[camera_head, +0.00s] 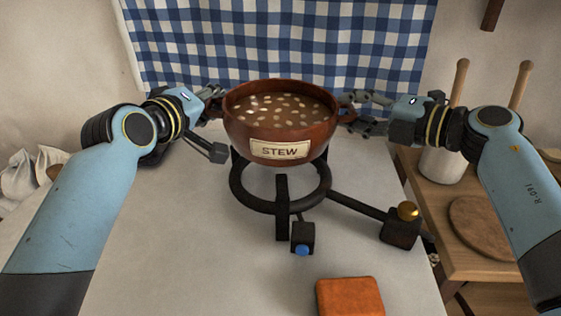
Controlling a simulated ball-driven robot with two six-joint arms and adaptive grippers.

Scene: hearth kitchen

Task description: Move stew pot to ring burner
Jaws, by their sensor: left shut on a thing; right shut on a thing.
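The stew pot (235,130) is a brown bowl-shaped pot with a "STEW" label, full of brown stew with pale bits. It is upright over the back part of the black ring burner (240,197); I cannot tell whether it touches the burner's supports. My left gripper (216,106) is shut on the pot's left side. My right gripper (347,110) is shut on its right side. The pot hides the back of the burner. The burner has a front leg, a small block with a blue knob, and an arm running right to a block with a gold knob (408,210).
An orange-brown square block or pad (350,297) lies at the front of the pale table (180,260). A blue checked cloth (270,40) hangs behind. At right, a wooden counter (440,255) holds a white crock (441,164) and a round board (482,225). The table's left front is clear.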

